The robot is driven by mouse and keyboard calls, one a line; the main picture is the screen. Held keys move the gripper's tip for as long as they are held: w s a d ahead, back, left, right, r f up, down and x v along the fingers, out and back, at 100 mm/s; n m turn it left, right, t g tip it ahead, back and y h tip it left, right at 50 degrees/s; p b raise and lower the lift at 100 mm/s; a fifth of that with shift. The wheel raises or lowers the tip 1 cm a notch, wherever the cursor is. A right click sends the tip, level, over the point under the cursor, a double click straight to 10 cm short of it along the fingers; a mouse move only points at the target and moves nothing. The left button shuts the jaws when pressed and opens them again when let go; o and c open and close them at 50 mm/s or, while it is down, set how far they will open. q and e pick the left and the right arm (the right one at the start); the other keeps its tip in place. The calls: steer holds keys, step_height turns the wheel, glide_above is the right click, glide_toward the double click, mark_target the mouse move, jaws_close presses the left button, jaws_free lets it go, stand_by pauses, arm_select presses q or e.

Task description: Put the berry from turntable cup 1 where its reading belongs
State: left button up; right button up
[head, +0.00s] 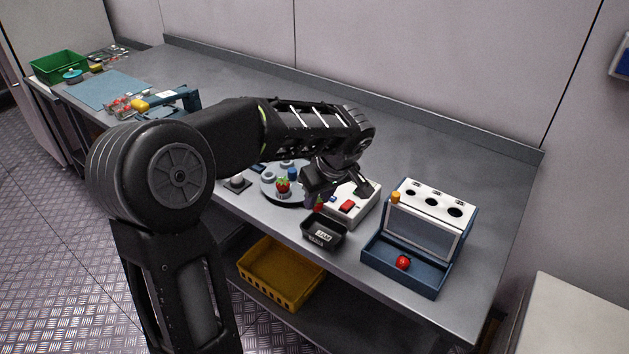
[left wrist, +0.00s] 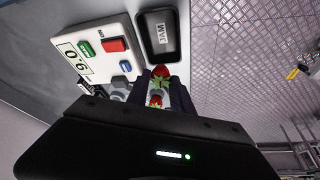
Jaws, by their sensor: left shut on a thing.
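My left gripper (head: 322,188) is shut on a red strawberry (head: 319,207), above the front of the table between the turntable and the JAM tray. In the left wrist view the held strawberry (left wrist: 160,72) shows between the fingertips (left wrist: 161,84). The grey turntable (head: 270,190) is partly hidden by my arm; another strawberry (head: 283,185) sits on it. The white reader box (head: 362,204) has a red button and stands behind the tray. Its display (left wrist: 76,59) is upside down in the wrist view and seems to read 6.0. My right gripper is not in view.
The black JAM tray (head: 323,243) looks empty. A blue stand (head: 374,254) at the right has a white top with several holes, an orange piece on its edge and a red berry (head: 403,262) in its trough. A yellow crate (head: 281,275) is below. A green bin (head: 59,68) stands far left.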

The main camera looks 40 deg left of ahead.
mark_target(320, 205)
arm_select(q)
steer(key=shift+a, duration=0.15)
steer(key=shift+f, duration=0.1)
steer(key=shift+f+b, duration=0.5)
steer(key=shift+f, duration=0.25)
step_height(320, 205, down, 2)
steer(key=shift+f+b, duration=0.25)
steer(key=shift+b, duration=0.85)
steer(key=shift+f+b, duration=0.7)
steer(key=shift+b, duration=0.3)
steer(key=o, duration=0.7)
steer(key=shift+o, duration=0.2)
steer(key=shift+r, duration=0.15)
